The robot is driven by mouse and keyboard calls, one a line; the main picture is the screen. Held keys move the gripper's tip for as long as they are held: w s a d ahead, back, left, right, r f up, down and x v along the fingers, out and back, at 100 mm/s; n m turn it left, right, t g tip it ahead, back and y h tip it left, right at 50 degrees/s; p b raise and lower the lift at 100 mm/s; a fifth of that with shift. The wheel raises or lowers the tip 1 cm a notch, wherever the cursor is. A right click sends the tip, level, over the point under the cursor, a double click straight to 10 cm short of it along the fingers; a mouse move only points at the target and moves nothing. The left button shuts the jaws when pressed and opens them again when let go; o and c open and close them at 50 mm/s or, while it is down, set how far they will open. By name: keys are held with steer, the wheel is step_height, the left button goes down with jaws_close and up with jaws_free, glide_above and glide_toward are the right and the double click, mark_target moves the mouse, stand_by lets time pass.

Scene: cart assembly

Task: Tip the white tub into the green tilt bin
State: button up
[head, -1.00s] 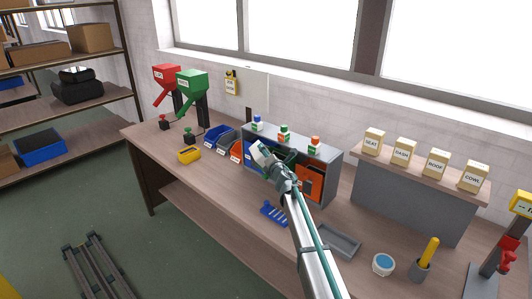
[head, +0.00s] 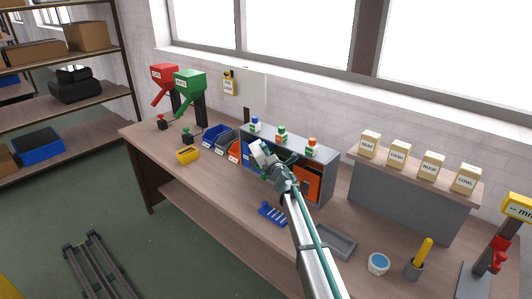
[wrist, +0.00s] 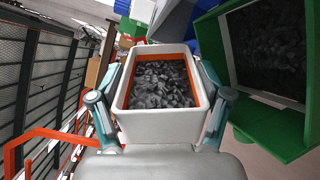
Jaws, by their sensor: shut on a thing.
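The white tub (wrist: 160,128) has an orange inner lining and holds many small dark grey pieces. My gripper (wrist: 162,98) is shut on it, with one finger against each side wall. In the head view, the tub (head: 258,153) is held up in front of the grey cabinet and looks tilted. The green tilt bin (wrist: 268,130) is open just right of the tub in the wrist view, apart from it. Dark pieces show inside the bin. In the head view my gripper (head: 268,160) hides most of the bin.
The grey cabinet (head: 327,170) also holds an orange bin (head: 308,182); small bottles stand on top. Blue, grey and orange bins (head: 215,134) stand left of it. A blue rack (head: 272,213) and grey tray (head: 336,243) lie in front on the bench.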

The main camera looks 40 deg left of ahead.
steer(key=shift+w+d+r+m+p, duration=0.1)
steer(key=shift+w+r+m+p, duration=0.1)
steer(key=shift+m+p, duration=0.75)
steer(key=shift+f, duration=0.15)
steer(key=shift+n+b, duration=0.45)
steer(key=shift+b, duration=0.05)
steer(key=n+b, duration=0.1)
steer(key=r+n+b, duration=0.1)
steer(key=n, duration=0.2)
steer(key=r+n+b, duration=0.1)
steer(key=n, duration=0.2)
steer(key=shift+r+n+b, duration=0.25)
steer(key=shift+n+b, duration=0.05)
steer(key=shift+n, duration=0.1)
step_height(320, 180, up, 3)
steer(key=n+b, duration=0.1)
steer(key=n, duration=0.5)
steer(key=shift+f+b, duration=0.2)
steer(key=shift+b, duration=0.1)
steer(key=shift+n, duration=0.3)
steer(key=shift+w+r, duration=0.1)
steer(key=shift+r, duration=0.15)
